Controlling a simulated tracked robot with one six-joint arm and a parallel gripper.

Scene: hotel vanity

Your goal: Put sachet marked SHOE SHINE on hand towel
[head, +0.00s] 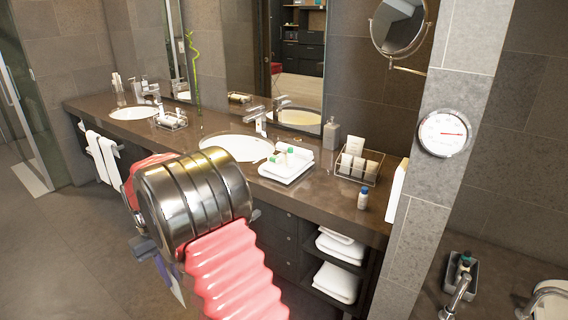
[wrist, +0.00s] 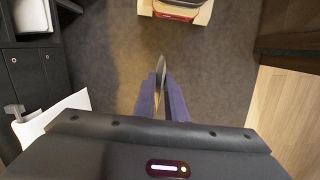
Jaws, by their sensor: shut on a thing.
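My gripper (wrist: 163,82) is shut on a thin, flat grey thing (wrist: 161,64), seen edge-on between the purple fingers in the wrist view. It looks like a sachet, but no marking is readable. In the head view my gripper (head: 166,268) hangs low in front of the counter, partly hidden by my arm. A folded white towel (head: 274,173) lies on the counter right of the near basin, well away from my gripper. Other white towels (head: 106,158) hang at the counter's front left.
A wire basket of toiletries (head: 358,166) and a blue-capped bottle (head: 363,198) stand right of the towel. A soap dispenser (head: 331,133) stands behind. White towels (head: 338,281) fill the shelf below. The floor (wrist: 110,60) beneath my gripper is clear.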

